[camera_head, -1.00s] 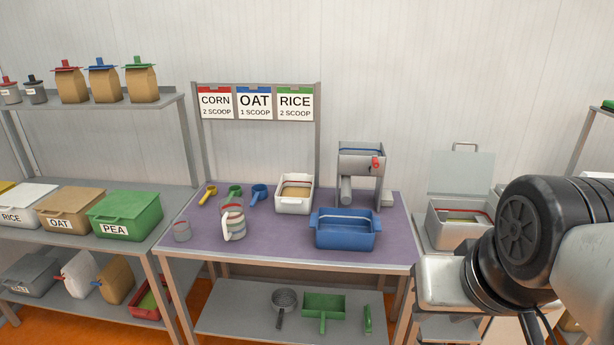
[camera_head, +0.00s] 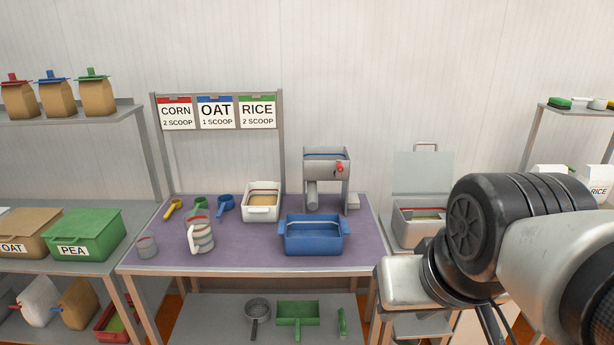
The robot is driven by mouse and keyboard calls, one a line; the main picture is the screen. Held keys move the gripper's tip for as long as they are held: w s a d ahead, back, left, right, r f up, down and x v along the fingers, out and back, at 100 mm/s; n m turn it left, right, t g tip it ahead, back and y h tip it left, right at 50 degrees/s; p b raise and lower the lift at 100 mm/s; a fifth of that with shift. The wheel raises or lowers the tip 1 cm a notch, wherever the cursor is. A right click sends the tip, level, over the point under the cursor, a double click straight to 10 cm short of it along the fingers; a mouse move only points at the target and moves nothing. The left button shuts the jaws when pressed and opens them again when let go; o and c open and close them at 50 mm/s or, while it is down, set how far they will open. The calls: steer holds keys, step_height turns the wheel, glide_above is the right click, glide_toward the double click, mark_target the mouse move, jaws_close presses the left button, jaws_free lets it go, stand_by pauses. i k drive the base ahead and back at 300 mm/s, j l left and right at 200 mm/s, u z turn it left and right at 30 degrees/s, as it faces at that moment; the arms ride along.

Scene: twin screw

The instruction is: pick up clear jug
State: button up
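The clear jug (camera_head: 203,236) stands upright on the purple-topped table (camera_head: 270,251), toward its left side. It looks see-through with coloured bands, and its white handle faces the front. My arm shows large at the lower right, well apart from the jug. My gripper itself is not in view.
A blue tub (camera_head: 313,238) and a white tub (camera_head: 262,204) stand right of the jug. A grey machine with a red knob (camera_head: 327,175) stands behind the blue tub. A sign rack rises at the table's back. The purple surface in front of the jug is clear.

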mark_target(198, 224)
steer(key=i+j, duration=0.2)
steer(key=j, duration=0.2)
steer(key=i+j, duration=0.2)
steer(key=j, duration=0.2)
steer(key=i+j, duration=0.2)
steer(key=j, duration=0.2)
steer(key=i+j, duration=0.2)
steer(key=j, duration=0.15)
steer(key=i+j, duration=0.2)
steer(key=j, duration=0.2)
steer(key=i+j, duration=0.2)
steer(key=j, duration=0.2)
steer(key=i+j, duration=0.2)
steer(key=j, duration=0.2)
